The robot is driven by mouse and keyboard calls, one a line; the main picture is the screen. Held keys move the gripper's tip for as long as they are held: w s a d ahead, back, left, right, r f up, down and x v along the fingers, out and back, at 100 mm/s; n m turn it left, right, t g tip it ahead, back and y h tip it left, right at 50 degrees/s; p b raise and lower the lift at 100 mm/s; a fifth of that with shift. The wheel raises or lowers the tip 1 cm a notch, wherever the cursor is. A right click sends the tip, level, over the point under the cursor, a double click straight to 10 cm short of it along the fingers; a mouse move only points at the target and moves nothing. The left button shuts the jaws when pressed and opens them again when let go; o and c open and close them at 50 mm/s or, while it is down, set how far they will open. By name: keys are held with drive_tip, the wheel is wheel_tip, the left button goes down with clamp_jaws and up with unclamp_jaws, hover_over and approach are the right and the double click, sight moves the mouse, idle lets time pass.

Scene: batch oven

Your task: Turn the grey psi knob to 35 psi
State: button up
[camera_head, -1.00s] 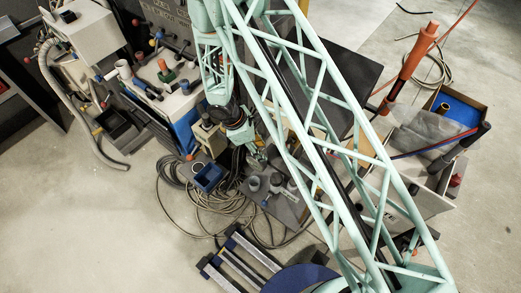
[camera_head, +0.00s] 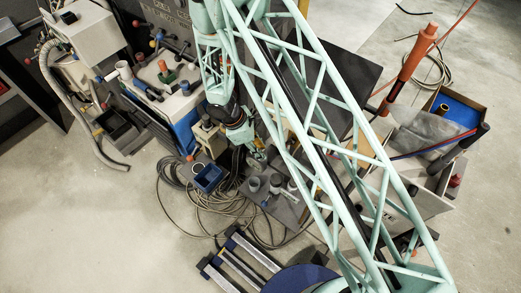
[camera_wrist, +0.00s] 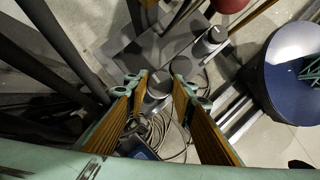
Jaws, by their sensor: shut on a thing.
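Several grey round knobs stand on a dark grey panel (camera_head: 284,211) low in the middle of the head view. In the wrist view, a grey knob (camera_wrist: 158,87) with a dark slot on its top sits between the two fingertips of my gripper (camera_wrist: 162,84). My gripper is shut on this knob. Another grey knob (camera_wrist: 212,39) stands free to the upper right. No psi scale or number is readable, so I cannot tell the setting. In the head view my gripper (camera_head: 257,162) is at the panel's upper edge, partly hidden by my arm.
A blue open box (camera_head: 208,178) and coiled cables (camera_head: 205,215) lie left of the panel. A dark blue round disc (camera_wrist: 297,60) is right in the wrist view. The lower-left floor is clear.

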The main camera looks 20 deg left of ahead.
drive_tip(key=shift+w+m+g+p, duration=0.1)
drive_tip(key=shift+m+g+p, duration=0.5)
drive_tip(key=shift+m, duration=0.7)
drive_tip(key=shift+w+m+g, duration=0.1)
drive_tip(key=shift+m+g, duration=0.7)
drive_tip(key=shift+m, duration=1.5)
drive_tip(key=o, duration=0.8)
drive_tip(key=shift+o, duration=0.2)
drive_tip(key=shift+r, duration=0.1)
drive_tip(key=v, duration=1.1)
drive_tip(key=shift+a+r, duration=0.25)
drive_tip(key=shift+r, duration=0.1)
